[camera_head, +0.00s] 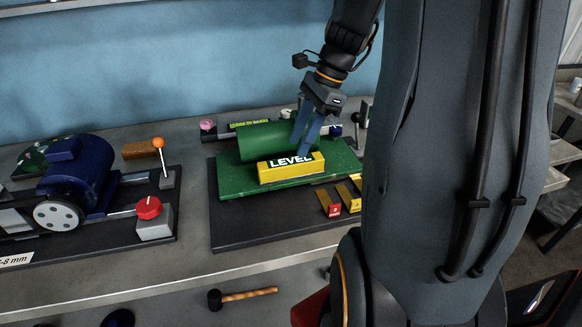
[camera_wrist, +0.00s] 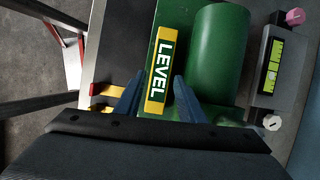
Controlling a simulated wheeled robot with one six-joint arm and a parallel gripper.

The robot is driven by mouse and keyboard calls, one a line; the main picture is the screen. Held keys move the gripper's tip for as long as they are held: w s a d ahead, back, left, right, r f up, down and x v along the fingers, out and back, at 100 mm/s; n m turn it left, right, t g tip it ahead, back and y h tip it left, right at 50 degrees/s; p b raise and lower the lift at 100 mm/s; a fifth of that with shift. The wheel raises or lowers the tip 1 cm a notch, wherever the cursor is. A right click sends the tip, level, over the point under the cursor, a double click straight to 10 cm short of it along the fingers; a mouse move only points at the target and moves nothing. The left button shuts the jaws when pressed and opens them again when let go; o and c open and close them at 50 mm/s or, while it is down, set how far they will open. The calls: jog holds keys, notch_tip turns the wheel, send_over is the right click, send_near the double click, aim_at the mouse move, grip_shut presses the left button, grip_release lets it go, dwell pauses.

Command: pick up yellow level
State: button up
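The yellow level (camera_head: 291,170) is a yellow block with a green panel reading "LEVEL". It rests on a green plate (camera_head: 232,188) in front of a green cylinder (camera_head: 262,141). In the wrist view the level (camera_wrist: 158,88) lies ahead, between the lines of my two blue fingers. My gripper (camera_head: 303,143) is open, its fingertips close to the level's right end in the head view. In the wrist view my gripper (camera_wrist: 153,88) has one finger on each side of the level's near end, with gaps visible. Contact cannot be told.
Small yellow blocks with red ends (camera_head: 329,203) lie right of the level. A blue motor (camera_head: 77,175) with knobs stands left. A bubble vial (camera_wrist: 272,66) sits beyond the cylinder. A mallet (camera_head: 240,297) lies lower down. Bare bench shows between the machines.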

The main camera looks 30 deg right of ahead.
aim_at(291, 161)
jog(key=shift+d+m, duration=0.2)
jog(key=shift+m, duration=0.1)
jog(key=shift+w+a+f, duration=0.1)
jog(key=shift+a+f, duration=0.05)
jog(key=shift+f, duration=0.2)
jog(key=p+x, duration=0.1)
jog(key=x, duration=0.5)
jog(key=shift+a+f, duration=0.2)
jog(key=shift+f, duration=0.15)
jog(key=shift+c, duration=0.2)
grip_shut()
